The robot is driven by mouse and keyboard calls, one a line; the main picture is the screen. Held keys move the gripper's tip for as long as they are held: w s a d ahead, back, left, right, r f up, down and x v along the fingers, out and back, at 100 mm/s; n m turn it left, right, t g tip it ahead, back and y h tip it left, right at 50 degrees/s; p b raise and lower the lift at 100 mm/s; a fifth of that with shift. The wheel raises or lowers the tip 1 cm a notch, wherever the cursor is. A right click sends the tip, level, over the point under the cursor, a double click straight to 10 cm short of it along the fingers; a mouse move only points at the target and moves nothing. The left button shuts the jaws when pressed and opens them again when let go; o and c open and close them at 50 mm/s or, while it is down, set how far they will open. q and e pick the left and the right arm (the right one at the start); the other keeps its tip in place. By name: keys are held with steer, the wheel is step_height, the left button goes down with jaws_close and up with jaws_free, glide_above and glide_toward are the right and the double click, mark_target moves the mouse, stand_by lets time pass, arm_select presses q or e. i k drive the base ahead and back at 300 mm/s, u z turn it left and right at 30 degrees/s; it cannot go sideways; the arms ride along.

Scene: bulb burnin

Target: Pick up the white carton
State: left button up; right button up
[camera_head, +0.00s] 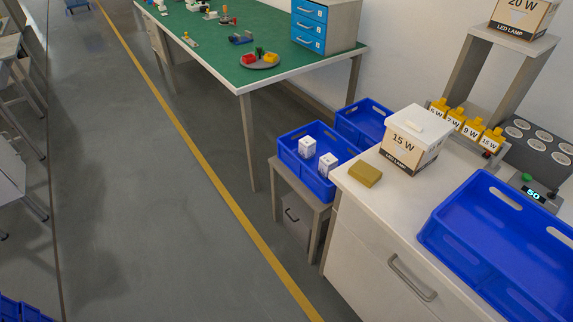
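Two small white cartons stand in a blue bin (292,160) on a low stand left of the white counter. One white carton (307,147) is nearer the bin's back left, the other white carton (327,164) nearer its front right. Their printing is too small to read. A larger white and brown box (413,140) marked 15 W LED LAMP stands upright on the counter with a white lid on top. Neither of my grippers shows in this view.
A yellow-brown block (365,174) lies on the counter (394,208). A large blue tray (453,228) fills its right. Another blue bin (363,122) stands behind the cartons' bin. A green-topped workbench (222,56) stands further back. Grey floor at left is mostly clear.

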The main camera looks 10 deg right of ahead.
mark_target(328, 162)
steer(key=u, duration=0.75)
steer(key=i, duration=3.35)
steer(key=z, duration=3.9)
steer(key=i, duration=0.5)
